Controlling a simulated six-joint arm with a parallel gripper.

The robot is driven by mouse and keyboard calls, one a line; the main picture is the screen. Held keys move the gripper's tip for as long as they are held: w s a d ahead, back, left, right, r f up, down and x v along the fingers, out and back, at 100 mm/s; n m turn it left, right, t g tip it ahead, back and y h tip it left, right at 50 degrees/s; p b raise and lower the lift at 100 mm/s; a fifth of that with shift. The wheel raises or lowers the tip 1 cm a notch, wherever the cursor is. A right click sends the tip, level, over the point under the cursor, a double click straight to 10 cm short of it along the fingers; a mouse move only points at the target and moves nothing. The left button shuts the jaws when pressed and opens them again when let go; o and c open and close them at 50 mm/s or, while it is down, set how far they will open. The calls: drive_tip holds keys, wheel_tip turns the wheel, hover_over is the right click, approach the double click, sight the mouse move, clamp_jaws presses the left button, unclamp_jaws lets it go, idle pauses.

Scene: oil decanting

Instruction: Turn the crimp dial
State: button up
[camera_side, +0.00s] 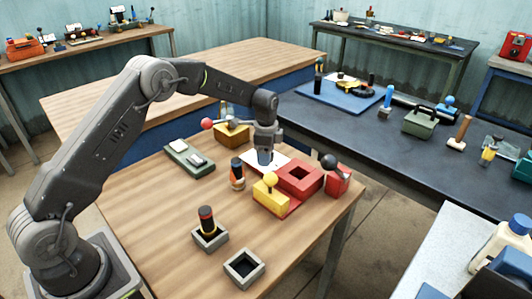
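My gripper (265,158) points down over a white plate (250,163) near the back of the wooden table. Its fingers are small and partly merge with the things behind, so I cannot tell whether they are open or shut. No part is clearly marked as the crimp dial. In front of and right of my gripper are a yellow block (270,199) with a yellow ball on top, a red block with a square opening (299,178), and a red block with a black ball knob (330,162). An orange-yellow block (232,135) with a red ball lever (207,123) stands behind left.
A small bottle with an orange band (237,174) stands left of the yellow block. A dark capped bottle (206,219) sits in a grey square holder (210,241). An empty grey holder (244,268) is nearer the front edge. A green tray (188,158) lies back left.

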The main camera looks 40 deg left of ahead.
drive_tip(key=c, duration=0.8)
drive_tip(key=shift+o, duration=0.2)
drive_tip(key=shift+n, duration=0.3)
drive_tip(key=n, duration=0.4)
drive_tip(key=shift+d+n, duration=0.15)
drive_tip(key=shift+n, duration=2.05)
drive_tip(key=o, duration=0.9)
